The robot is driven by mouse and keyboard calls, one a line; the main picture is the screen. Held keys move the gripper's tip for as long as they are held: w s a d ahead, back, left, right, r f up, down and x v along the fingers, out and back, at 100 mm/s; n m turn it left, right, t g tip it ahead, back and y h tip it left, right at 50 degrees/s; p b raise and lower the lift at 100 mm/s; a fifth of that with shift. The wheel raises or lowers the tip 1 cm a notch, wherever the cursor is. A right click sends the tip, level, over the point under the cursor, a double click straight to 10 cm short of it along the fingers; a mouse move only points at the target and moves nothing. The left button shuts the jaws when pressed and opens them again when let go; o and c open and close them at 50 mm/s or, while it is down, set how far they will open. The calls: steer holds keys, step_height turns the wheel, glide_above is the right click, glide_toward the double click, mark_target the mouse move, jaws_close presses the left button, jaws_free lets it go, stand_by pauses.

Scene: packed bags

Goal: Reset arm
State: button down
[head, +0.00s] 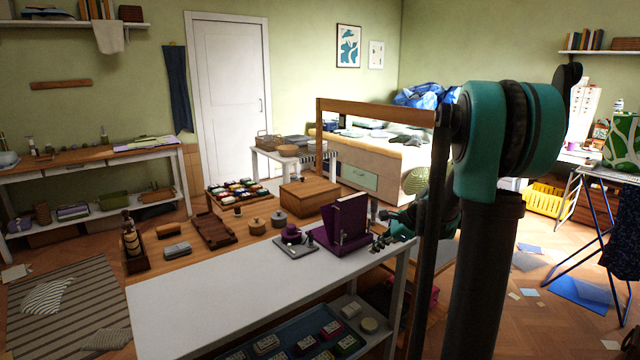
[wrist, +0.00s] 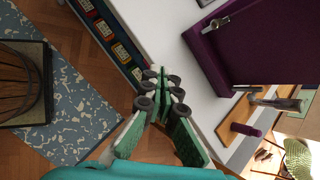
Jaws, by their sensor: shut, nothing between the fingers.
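My gripper (wrist: 162,88) shows in the wrist view as green finger pads with dark joints, drawn together and empty. In the head view my gripper (head: 382,241) is partly hidden behind my arm, near the right end of the white-topped bench (head: 215,305). The purple upright box (head: 345,222) stands on the bench just left of it. In the wrist view this purple box (wrist: 250,45) lies to the upper right, apart from the fingers. My teal and black arm covers the right-centre of the head view.
A blue tray (wrist: 118,45) of small boxes sits below the bench top. A purple-handled tool (wrist: 247,129) lies near the box. A wooden barrel (wrist: 20,85) stands on a mat. A drying rack (head: 585,230) stands at the right; papers lie on the floor.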

steer(key=s+f+n+h, duration=0.3)
steer(key=s+n, duration=0.6)
steer(key=s, duration=0.5)
steer(key=s+d+f+n+h, duration=0.1)
steer(key=s+f+n+h, duration=0.2)
steer(key=s+n, duration=0.7)
steer(key=s+f, duration=0.2)
steer(key=s, duration=0.2)
steer(key=shift+f, duration=0.3)
steer(key=shift+d, duration=0.1)
